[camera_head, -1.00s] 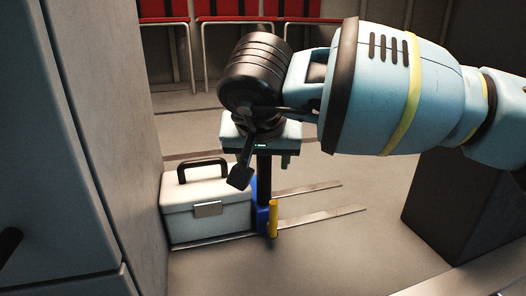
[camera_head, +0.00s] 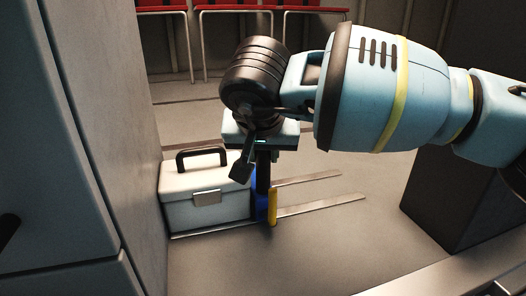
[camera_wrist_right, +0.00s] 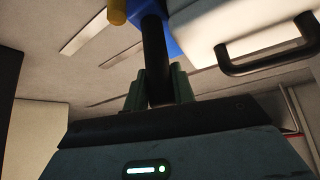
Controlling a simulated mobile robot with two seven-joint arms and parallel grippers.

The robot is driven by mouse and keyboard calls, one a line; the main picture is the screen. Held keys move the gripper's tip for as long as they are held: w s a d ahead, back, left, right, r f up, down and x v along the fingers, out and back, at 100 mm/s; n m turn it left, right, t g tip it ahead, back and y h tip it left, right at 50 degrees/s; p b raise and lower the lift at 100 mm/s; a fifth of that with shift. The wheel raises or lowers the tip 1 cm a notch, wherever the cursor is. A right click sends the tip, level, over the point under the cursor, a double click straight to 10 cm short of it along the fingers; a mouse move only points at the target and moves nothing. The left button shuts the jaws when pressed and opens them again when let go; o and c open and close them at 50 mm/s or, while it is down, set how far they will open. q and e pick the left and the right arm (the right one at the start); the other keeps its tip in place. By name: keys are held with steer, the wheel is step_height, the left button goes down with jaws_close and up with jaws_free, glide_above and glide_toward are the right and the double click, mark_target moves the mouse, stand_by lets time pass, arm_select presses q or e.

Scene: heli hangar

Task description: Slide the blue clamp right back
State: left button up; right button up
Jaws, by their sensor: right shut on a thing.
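The blue clamp (camera_head: 262,205) stands low at the floor rails, at the right front corner of the white case. It has a yellow part (camera_head: 272,207) on its right and a dark upright post (camera_head: 263,176). My right gripper (camera_head: 265,158) points down from above and is shut on the post. In the right wrist view, the post (camera_wrist_right: 155,50) runs between the two fingers (camera_wrist_right: 160,82), with the clamp's blue part (camera_wrist_right: 186,32) beyond. The clamp's foot is partly hidden. My left gripper is not in view.
A white case (camera_head: 205,205) with a dark handle stands close to the clamp's left. Metal rails (camera_head: 320,205) run along the floor to the right. A grey cabinet (camera_head: 85,130) fills the left side, and a dark box (camera_head: 455,200) stands at the right. Red seats (camera_head: 228,18) line the back.

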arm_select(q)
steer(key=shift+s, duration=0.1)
arm_select(e)
steer(key=shift+c, duration=1.2)
steer(key=shift+d, duration=0.1)
